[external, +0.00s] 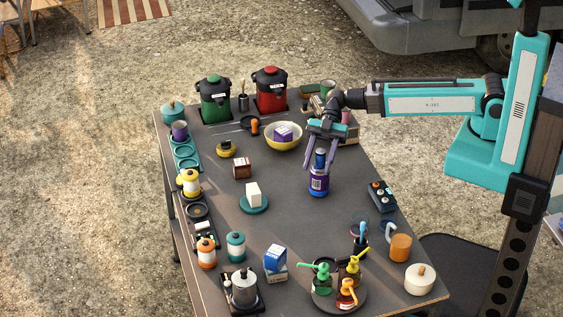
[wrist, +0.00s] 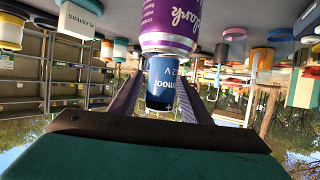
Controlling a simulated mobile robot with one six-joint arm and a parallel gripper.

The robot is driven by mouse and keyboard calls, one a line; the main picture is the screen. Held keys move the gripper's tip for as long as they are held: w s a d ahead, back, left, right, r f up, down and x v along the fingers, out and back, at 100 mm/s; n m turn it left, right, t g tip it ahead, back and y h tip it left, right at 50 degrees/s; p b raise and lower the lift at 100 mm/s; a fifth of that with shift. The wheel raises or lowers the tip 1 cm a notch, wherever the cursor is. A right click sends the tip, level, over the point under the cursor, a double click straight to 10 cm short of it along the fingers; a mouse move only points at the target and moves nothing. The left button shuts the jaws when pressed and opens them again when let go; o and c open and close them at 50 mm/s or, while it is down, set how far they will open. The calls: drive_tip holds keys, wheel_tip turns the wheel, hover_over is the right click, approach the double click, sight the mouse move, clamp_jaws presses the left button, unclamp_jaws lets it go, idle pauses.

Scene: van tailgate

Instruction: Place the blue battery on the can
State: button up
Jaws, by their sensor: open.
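The blue battery (external: 320,158) stands upright on top of the purple can (external: 319,183) on the dark table. In the wrist view, which is upside down, the blue battery (wrist: 160,82) meets the end of the purple can (wrist: 168,28), with no clear gap between them. My gripper (external: 320,168) points down from above, with its purple fingers spread on either side of the battery. The fingers also show beside the battery in the wrist view (wrist: 160,78). The gripper is open. The wrist view does not clearly show the fingertips against the battery.
A yellow bowl (external: 283,139) with a purple box stands behind and left of the can. A white block on a teal dish (external: 254,205) is at front left, and a dark box (external: 382,196) at right. Pump bottles (external: 322,279) crowd the front. Bare table surrounds the can's front.

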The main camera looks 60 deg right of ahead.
drive_tip(key=shift+r, duration=0.2)
drive_tip(key=b+v, duration=0.3)
drive_tip(key=v, duration=0.9)
drive_tip(key=shift+f, duration=0.1)
idle(0.6)
